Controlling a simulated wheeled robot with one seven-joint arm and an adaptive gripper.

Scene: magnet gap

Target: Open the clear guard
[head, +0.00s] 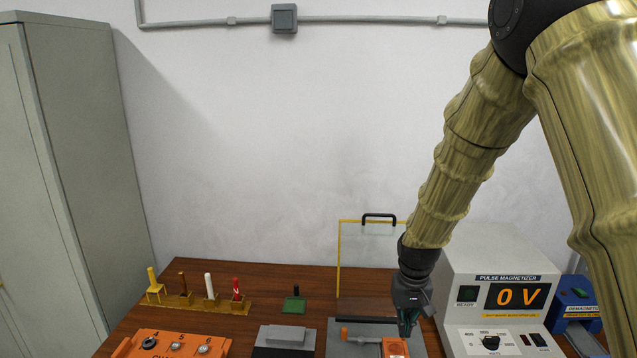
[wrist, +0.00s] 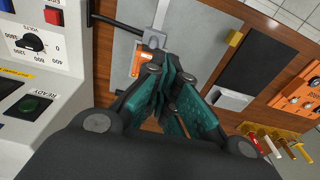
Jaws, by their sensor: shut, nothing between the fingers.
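The clear guard (head: 366,230) is a see-through panel with a thin yellow frame and a black handle (head: 380,217) on its top edge. In the head view it stands upright at the back of a grey fixture (head: 350,331). Its right part is hidden behind my arm. My gripper (head: 408,326) is low over the fixture, in front of the guard and below its handle. Its teal-padded fingers (wrist: 172,92) are shut with nothing between them. In the wrist view I cannot make out the guard clearly.
The pulse magnetizer (head: 496,300), reading 0 V, stands close right of my gripper. An orange block (head: 395,348) is just below it.

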